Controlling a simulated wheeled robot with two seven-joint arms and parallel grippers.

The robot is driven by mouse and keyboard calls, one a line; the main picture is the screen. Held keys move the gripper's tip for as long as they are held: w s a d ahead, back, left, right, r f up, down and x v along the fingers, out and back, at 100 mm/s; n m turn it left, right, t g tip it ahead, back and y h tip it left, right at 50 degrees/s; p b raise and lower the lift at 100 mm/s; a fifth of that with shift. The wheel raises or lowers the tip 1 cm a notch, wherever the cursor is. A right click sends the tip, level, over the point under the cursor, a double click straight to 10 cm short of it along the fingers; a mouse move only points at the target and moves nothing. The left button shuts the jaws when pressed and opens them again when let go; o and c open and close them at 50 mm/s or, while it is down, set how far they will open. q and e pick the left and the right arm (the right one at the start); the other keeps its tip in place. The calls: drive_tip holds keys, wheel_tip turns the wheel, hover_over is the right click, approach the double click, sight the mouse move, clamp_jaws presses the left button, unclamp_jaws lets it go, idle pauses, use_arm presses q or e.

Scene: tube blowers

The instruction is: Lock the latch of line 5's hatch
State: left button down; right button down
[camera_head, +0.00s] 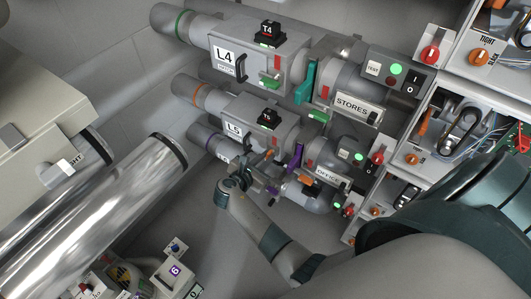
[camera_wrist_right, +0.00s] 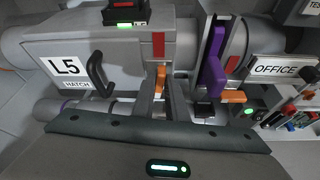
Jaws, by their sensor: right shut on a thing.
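Line 5's hatch is the grey box labelled L5 HATCH (camera_wrist_right: 66,66), with a black handle (camera_wrist_right: 98,80); its L5 label (camera_head: 233,129) also shows in the head view. A small orange latch lever (camera_wrist_right: 160,77) sits at the hatch's lower right, below a red mark (camera_wrist_right: 158,45). My right gripper (camera_wrist_right: 161,88) is shut on this lever, one finger on each side. In the head view my right gripper (camera_head: 268,160) reaches the front of the L5 unit from below, and the lever is mostly hidden there. My left gripper is not in view.
A purple lever (camera_wrist_right: 214,62) and another orange piece (camera_wrist_right: 232,97) stand close right of my fingers. The OFFICE plate (camera_wrist_right: 283,68) is further right. Line 4's unit (camera_head: 225,57) lies above. Control boxes (camera_head: 455,130) fill the right side.

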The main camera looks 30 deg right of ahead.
use_arm(q)
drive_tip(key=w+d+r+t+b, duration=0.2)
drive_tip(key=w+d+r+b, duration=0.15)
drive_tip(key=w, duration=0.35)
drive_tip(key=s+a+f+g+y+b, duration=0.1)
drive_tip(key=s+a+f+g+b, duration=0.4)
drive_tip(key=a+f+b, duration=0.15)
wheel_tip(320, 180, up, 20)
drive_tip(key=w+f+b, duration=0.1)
drive_tip(key=b, duration=0.6)
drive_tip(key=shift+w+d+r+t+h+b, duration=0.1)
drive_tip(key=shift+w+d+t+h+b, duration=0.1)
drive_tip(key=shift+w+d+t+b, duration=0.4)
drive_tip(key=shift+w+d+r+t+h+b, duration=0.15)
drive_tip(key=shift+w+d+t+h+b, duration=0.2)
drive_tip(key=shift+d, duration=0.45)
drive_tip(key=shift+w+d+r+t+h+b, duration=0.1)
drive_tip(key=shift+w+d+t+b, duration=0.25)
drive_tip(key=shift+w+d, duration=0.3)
use_arm(e)
drive_tip(key=shift+s+d+f+m+t+h, duration=0.2)
drive_tip(key=shift+m+t, duration=0.95)
drive_tip(key=shift+m, duration=0.9)
drive_tip(key=shift+s+a+f+m+t, duration=0.2)
drive_tip(key=shift+m+t, duration=0.9)
drive_tip(key=shift+m, duration=1)
drive_tip(key=shift+s+d+f+m+t+h, duration=0.1)
drive_tip(key=shift+d+f+m+t, duration=0.15)
drive_tip(key=shift+m+t, duration=1.35)
